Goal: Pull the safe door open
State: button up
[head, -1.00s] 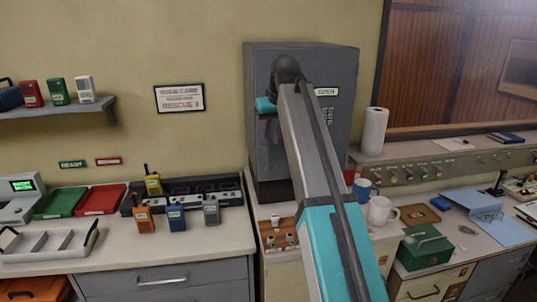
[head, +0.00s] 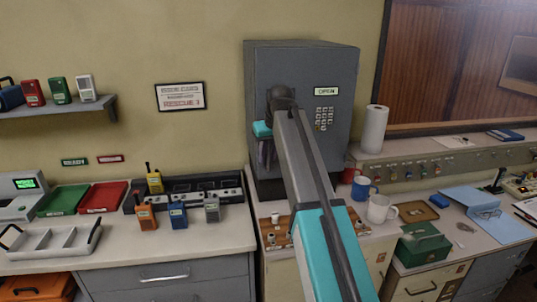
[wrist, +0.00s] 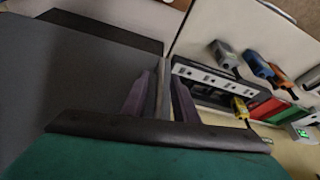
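The grey safe (head: 335,60) stands on the counter against the wall. Its door front shows a lit OPEN sign (head: 326,91) and a keypad (head: 324,118). I see no gap at the door. My gripper (head: 266,155) is at the left side of the door front, partly hidden by my arm. In the wrist view its two purplish fingers (wrist: 160,100) stand on either side of a narrow upright bar (wrist: 161,85), which looks like the door handle. The fingers are close to the bar, but whether they press on it is unclear. The dark door surface (wrist: 70,90) fills the left.
Mugs (head: 381,208) and a paper towel roll (head: 375,130) stand to the right of the safe. Radios (head: 177,214) and a charger strip (head: 200,190) lie to the left. A green box (head: 424,245) sits at the front right.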

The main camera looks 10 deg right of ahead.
jog(key=shift+d, duration=0.1)
jog(key=c, duration=0.6)
grip_shut()
dwell(0.7)
